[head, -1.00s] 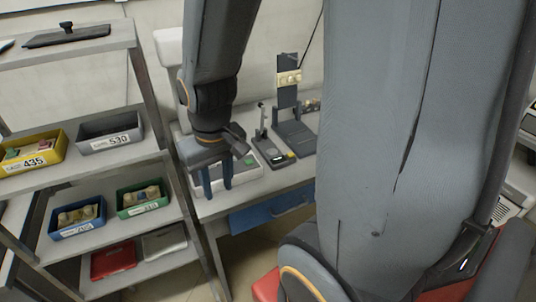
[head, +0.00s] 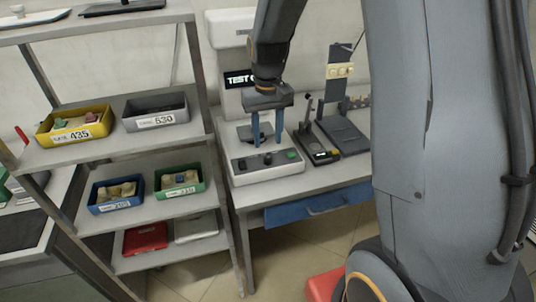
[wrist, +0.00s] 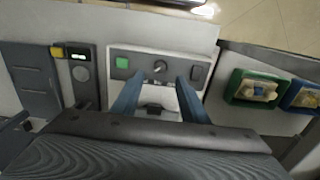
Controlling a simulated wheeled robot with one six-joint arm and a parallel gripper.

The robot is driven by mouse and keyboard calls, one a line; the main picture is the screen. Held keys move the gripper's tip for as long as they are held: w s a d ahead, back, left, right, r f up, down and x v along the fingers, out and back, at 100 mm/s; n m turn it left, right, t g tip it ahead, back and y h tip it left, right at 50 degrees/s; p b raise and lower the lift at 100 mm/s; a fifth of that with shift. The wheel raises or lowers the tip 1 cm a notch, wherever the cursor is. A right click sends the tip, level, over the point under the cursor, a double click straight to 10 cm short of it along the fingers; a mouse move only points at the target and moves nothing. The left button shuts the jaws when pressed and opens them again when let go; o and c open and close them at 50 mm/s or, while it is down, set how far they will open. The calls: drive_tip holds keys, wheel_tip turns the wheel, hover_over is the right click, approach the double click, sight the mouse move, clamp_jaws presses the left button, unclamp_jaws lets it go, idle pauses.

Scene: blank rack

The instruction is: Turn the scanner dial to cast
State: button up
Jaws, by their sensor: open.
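The scanner is a white bench unit (head: 240,178) with a dark panel on its sloped front. The panel carries a small round dial (head: 267,158), a green button (head: 292,154) and a dark switch. In the wrist view the dial (wrist: 159,67) has a pale pointer mark; its setting labels are too small to read. A black display (head: 239,79) behind shows "TEST" and a further letter, partly hidden by my arm. My gripper (head: 267,142) points down above the scanner, open and empty. In the wrist view its fingers (wrist: 158,80) stand apart, either side of the dial in the picture.
Right of the scanner are a small device with a lever (head: 318,143) and a dark stand (head: 340,128). A shelf rack at left holds a yellow bin (head: 75,139), a grey bin (head: 156,122), a blue bin (head: 116,205) and a green bin (head: 180,192).

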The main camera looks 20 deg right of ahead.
sight(268, 158)
wheel_tip(268, 158, down, 7)
drive_tip(key=shift+r+p, duration=0.1)
drive_tip(key=shift+p, duration=0.55)
drive_tip(key=shift+s, duration=0.1)
clamp_jaws()
